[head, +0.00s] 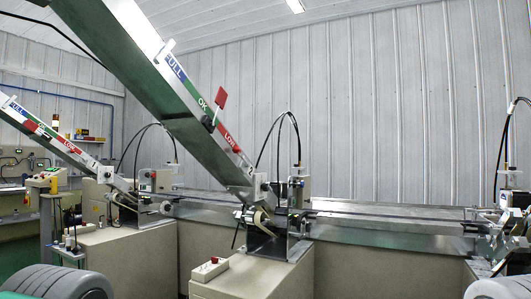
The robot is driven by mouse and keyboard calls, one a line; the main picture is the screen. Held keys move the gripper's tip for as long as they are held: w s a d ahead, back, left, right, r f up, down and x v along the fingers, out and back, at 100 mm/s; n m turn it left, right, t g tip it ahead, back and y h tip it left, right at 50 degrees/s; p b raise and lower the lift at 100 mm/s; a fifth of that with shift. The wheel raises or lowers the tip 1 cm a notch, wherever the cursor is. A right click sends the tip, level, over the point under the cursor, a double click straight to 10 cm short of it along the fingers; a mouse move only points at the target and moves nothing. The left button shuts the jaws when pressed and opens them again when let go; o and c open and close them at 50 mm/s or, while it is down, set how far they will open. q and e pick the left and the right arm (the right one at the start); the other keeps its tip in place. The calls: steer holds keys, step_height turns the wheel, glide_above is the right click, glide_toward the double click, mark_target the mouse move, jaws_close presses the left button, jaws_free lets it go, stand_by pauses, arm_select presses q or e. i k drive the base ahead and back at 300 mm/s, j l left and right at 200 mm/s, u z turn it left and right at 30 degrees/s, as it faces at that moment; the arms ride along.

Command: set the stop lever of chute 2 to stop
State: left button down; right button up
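Two sloping chutes carry FULL, OK and LOW bands. The near, larger chute (180,98) comes down from the upper left to a machine in the middle. A small mark near its lower end is too small to read surely as 2. I cannot tell whether this flag is the stop lever. The farther chute (52,139) at the left appears marked 1, with a red piece (32,126) lying close along it. Neither gripper's fingers show.
A pale box with a red button (211,262) sits on the beige cabinet (255,279) below the near chute. A long metal conveyor (390,228) runs along the wall. More machinery (497,230) stands at the right.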

mark_target(236, 149)
steer(key=i+l+u, duration=0.15)
steer(key=i+l, duration=0.25)
steer(key=i+l+u, duration=0.2)
steer(key=i+l, duration=0.15)
steer(key=l, duration=0.15)
steer(key=i+l+u, duration=0.15)
steer(key=i+l, duration=0.15)
steer(key=l, duration=0.2)
